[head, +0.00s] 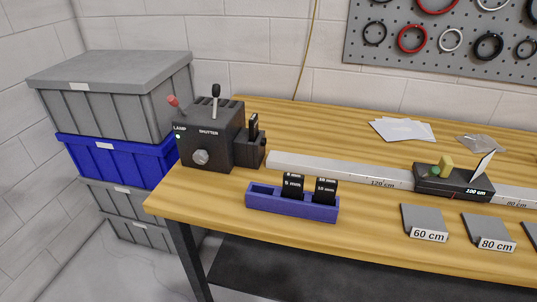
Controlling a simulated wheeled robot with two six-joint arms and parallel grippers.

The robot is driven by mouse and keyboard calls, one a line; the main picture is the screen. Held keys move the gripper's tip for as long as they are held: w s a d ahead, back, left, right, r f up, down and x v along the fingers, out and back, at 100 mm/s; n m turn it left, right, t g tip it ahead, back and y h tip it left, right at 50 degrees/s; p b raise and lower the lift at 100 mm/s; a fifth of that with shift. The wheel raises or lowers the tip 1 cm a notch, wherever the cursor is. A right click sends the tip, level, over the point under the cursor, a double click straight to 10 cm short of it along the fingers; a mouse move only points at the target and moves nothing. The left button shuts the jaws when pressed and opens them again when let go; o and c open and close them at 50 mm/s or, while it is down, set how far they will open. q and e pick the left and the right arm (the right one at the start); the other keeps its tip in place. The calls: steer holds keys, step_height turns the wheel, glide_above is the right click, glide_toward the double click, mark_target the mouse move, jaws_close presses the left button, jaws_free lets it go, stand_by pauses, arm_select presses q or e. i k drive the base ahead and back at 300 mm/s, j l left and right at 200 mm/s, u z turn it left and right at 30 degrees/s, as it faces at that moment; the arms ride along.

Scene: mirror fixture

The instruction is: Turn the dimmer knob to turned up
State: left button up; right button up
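The dimmer knob (201,157) is a round grey knob low on the front face of a black lamp box (222,153). The box stands at the left end of the wooden table. A red-tipped lever (174,103) and a black-topped lever (216,91) stick up from the box. The knob's turned position is too small to read. Neither of my grippers shows in the head view.
A blue rack (262,202) with labelled black slides stands before the box. A grey rail (325,169) runs right, carrying a black carriage (440,188). Grey plates (418,216) lie at the front right. Stacked crates (110,107) stand left of the table. The wood (200,190) below the knob is clear.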

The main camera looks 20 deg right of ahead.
mark_target(200, 157)
steer(key=i+j+z, duration=0.15)
steer(key=z, duration=0.35)
steer(key=i+j+z, duration=0.1)
steer(key=j+z, duration=0.2)
steer(key=z, duration=0.15)
steer(key=j+z, duration=0.3)
steer(key=z, duration=0.2)
steer(key=j+z, duration=0.3)
steer(key=z, duration=0.15)
steer(key=i+j, duration=0.05)
